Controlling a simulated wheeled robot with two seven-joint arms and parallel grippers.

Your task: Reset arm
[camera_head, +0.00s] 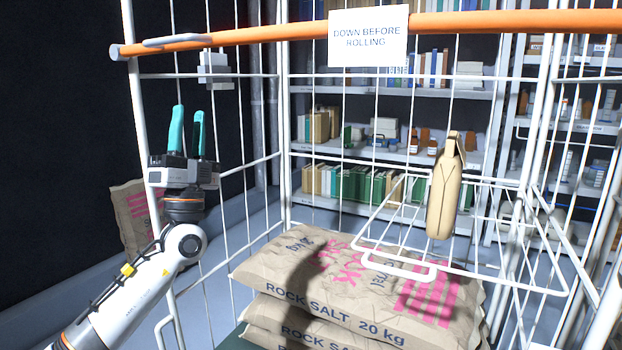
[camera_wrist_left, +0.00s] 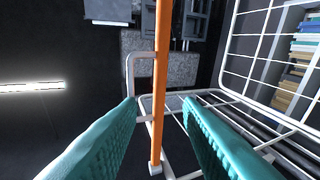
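My left gripper (camera_head: 187,112) has two teal fingers pointing up, spread apart with nothing between them in the head view. It is at the left side of the wire cage cart (camera_head: 283,150), below the left end of the orange handle bar (camera_head: 240,37). In the left wrist view, the fingers of my left gripper (camera_wrist_left: 160,100) stand open. The orange bar (camera_wrist_left: 161,70) runs through the gap between them in that picture, apparently beyond the tips. I cannot see my right gripper in either view.
Stacked rock salt sacks (camera_head: 350,280) lie in the cart. A tan pouch-like object (camera_head: 443,190) hangs near a wire flap (camera_head: 400,268). A sign (camera_head: 368,37) hangs on the bar. Another sack (camera_head: 130,215) stands at left. Shelves (camera_head: 400,155) stand behind.

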